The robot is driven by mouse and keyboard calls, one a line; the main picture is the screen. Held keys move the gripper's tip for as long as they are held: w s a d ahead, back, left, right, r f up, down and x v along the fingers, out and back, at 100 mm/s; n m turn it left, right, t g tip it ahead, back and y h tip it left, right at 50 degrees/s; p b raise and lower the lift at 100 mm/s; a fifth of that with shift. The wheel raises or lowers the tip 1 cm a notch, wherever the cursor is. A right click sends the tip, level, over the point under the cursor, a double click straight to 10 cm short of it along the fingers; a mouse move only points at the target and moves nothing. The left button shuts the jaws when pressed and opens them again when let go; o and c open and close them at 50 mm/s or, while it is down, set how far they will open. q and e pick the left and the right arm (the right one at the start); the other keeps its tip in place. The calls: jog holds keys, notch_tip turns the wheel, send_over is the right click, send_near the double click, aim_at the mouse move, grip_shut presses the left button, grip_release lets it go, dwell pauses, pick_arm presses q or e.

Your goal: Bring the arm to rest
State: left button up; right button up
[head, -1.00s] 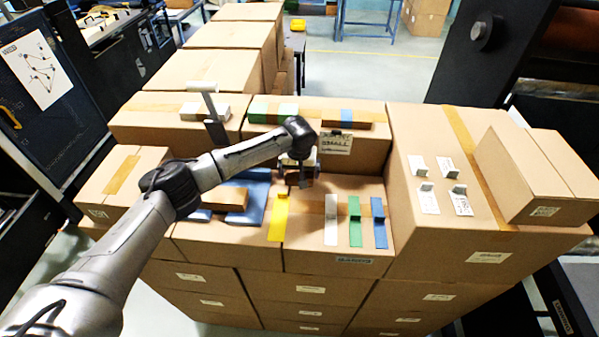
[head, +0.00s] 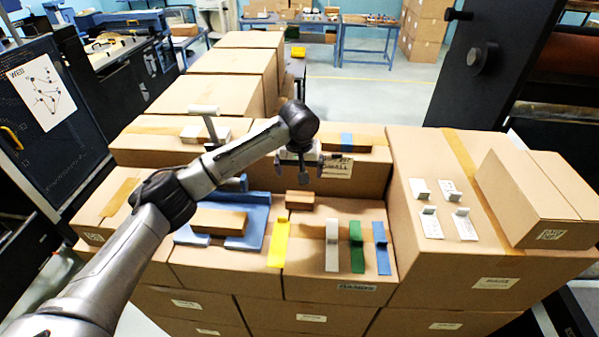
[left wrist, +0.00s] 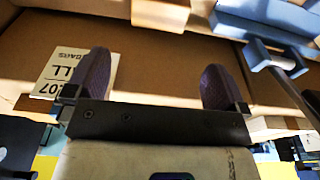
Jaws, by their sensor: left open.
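My left arm comes in from the left in the head view and reaches over the cardboard boxes. My left gripper (head: 301,168) hangs above the front middle box, its jaws apart and empty. In the left wrist view the two dark fingers (left wrist: 155,75) stand wide apart with nothing between them. A small brown block (head: 299,201) lies on the box below and in front of the gripper, apart from it. My right gripper is not in view.
A blue tray (head: 257,222) with a brown block (head: 219,222) lies to the left. Yellow (head: 279,243), white (head: 332,246), green (head: 356,247) and blue (head: 381,248) brackets lie in front. A raised box (head: 425,265) stands to the right.

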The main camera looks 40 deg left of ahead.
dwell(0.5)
pick_arm(q)
jog(key=w+d+r+m+t+y, duration=0.1)
jog(key=d+r+m+t, duration=0.3)
jog(key=r, duration=0.3)
jog(key=w+d+r+m+t+y, duration=0.1)
jog(key=w+r+m+t+y, duration=0.1)
jog(key=r+m+t, duration=0.35)
jog(key=s+d+r+m+t+h+p, duration=0.2)
jog(key=s+d+r+m+t+p, duration=0.15)
jog(key=s+d, duration=0.5)
jog(key=s+d+f+n+g+h+p, duration=0.1)
jog(key=s+f+g+p, duration=0.3)
jog(key=s+f, duration=0.9)
jog(key=s+d+f+n+g+h+p, duration=0.1)
jog(key=s+f+g, duration=0.5)
jog(key=s+f, duration=0.8)
jog(key=s+d+n+p, duration=0.1)
jog(key=s+n+p, duration=0.1)
jog(key=s, duration=0.4)
jog(key=shift+s+d+f+p, duration=0.2)
jog(key=shift+s+p, duration=0.1)
jog(key=shift+p, duration=0.2)
